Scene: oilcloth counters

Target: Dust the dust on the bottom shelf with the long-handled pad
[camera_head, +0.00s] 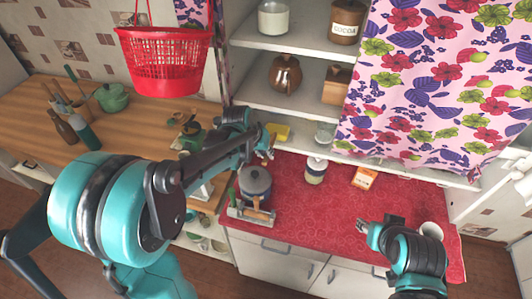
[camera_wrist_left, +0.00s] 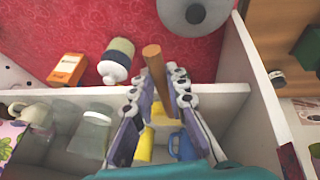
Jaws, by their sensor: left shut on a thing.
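My left gripper (camera_head: 262,140) reaches to the left end of the bottom shelf (camera_head: 398,166). In the left wrist view, the gripper (camera_wrist_left: 162,92) is shut on the wooden handle (camera_wrist_left: 153,58) of the long-handled pad. A yellow part, which looks like the pad (camera_head: 279,131), shows just past the gripper at the shelf opening. Whether it touches the shelf board I cannot tell. I cannot make out the dust; the arm and fingers hide part of the shelf. My right gripper (camera_head: 364,227) is above the red counter, its fingers too small to judge.
A glass jar (camera_head: 325,133) and a blue mug (camera_wrist_left: 183,147) stand on the bottom shelf. A flowered curtain (camera_head: 430,75) covers its right side. A pot (camera_head: 255,181), lidded jar (camera_head: 315,171) and orange box (camera_head: 364,177) stand on the counter. A red basket (camera_head: 168,62) hangs left.

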